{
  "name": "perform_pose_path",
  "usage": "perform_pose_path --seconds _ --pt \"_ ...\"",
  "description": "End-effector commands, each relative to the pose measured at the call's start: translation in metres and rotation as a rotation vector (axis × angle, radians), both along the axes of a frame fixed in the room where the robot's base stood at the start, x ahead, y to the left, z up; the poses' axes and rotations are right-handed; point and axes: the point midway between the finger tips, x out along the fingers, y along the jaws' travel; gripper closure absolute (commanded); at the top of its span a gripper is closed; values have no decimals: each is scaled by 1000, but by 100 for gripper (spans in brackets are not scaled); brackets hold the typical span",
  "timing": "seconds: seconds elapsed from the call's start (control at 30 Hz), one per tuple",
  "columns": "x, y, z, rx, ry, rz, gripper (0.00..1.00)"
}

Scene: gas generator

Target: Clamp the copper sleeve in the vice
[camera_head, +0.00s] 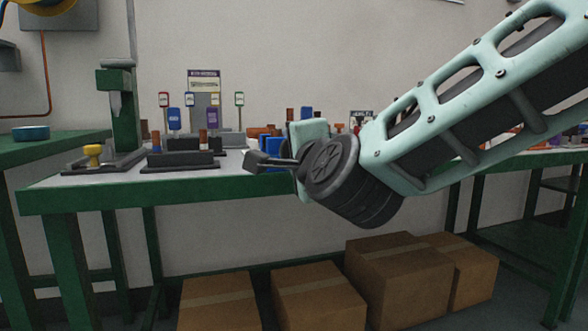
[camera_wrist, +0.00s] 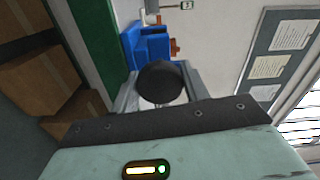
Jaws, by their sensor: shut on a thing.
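My gripper (camera_head: 262,163) is at the front edge of the bench, just in front of the blue vice (camera_head: 271,147). In the wrist view its fingers (camera_wrist: 160,92) are closed around a dark round knob (camera_wrist: 160,80). The knob lies in line with the blue vice (camera_wrist: 148,44), and its join to the vice is hidden. A small copper-coloured piece (camera_wrist: 175,47) shows at the vice's upper side, to the right in the wrist view. I cannot tell if it is the copper sleeve or whether the jaws touch it. My arm hides part of the vice area in the head view.
The green-edged bench (camera_head: 110,192) carries a green press (camera_head: 122,105), a dark block rack (camera_head: 180,160) and a reddish-brown cylinder (camera_head: 203,137). Cardboard boxes (camera_head: 398,280) stand under the bench. Small signs and other parts stand behind the vice.

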Motion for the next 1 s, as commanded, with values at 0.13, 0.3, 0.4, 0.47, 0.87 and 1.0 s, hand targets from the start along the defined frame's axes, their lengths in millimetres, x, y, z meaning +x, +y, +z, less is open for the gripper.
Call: perform_pose_path --seconds 0.13,0.3,0.4,0.47,0.87,1.0 --pt "0 -1 -6 137 38 -1 78" --pt "0 -1 -5 284 80 -2 78" --pt "0 0 -5 364 105 -1 78" --pt "0 0 -5 407 116 -1 78" --pt "0 0 -3 592 172 -1 78" --pt "0 0 -2 616 179 -2 78"
